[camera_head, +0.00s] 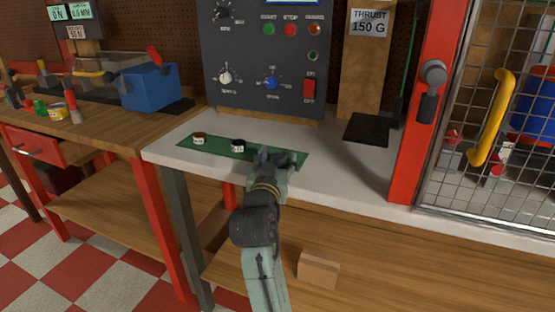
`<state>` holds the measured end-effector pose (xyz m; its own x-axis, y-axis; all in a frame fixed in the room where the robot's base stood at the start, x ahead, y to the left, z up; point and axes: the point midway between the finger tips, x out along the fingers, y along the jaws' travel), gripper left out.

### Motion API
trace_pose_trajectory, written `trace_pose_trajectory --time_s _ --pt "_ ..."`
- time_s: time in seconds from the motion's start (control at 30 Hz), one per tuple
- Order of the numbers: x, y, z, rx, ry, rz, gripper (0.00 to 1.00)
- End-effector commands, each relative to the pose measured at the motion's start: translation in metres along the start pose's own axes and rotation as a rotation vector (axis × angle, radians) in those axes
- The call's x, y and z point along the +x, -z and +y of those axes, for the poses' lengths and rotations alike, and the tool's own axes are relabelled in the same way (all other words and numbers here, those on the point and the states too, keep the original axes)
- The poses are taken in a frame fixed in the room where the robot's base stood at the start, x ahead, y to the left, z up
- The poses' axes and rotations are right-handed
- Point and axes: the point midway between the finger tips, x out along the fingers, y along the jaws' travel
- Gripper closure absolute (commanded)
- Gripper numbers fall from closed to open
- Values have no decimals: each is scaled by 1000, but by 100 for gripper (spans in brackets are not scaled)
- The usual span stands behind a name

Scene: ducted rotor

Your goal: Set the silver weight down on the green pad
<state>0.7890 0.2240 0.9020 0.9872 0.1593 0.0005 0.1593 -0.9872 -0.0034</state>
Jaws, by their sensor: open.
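The green pad (218,150) is a long strip lying on the light grey bench top. A small brownish weight (199,138) with a pale label stands near its left end. A small black-topped weight (238,145) with a pale label stands near its middle. My gripper (279,154) is open over the right part of the pad, to the right of the black-topped weight. I cannot make out a silver weight; my gripper and arm hide part of the pad's right end.
A dark control panel (262,55) with knobs stands behind the pad. A black plate (367,130) lies below the thrust display (368,22). A red post (425,110) and a wire-mesh door (490,130) with a yellow handle stand at right.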

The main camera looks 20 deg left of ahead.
Motion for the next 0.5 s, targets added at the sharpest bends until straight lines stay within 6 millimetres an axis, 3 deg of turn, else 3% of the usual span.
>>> trace_pose_trajectory --time_s 0.27,0.5 --pt "-2 4 0 0 1 1 47" --pt "-46 1 -1 2 3 2 47"
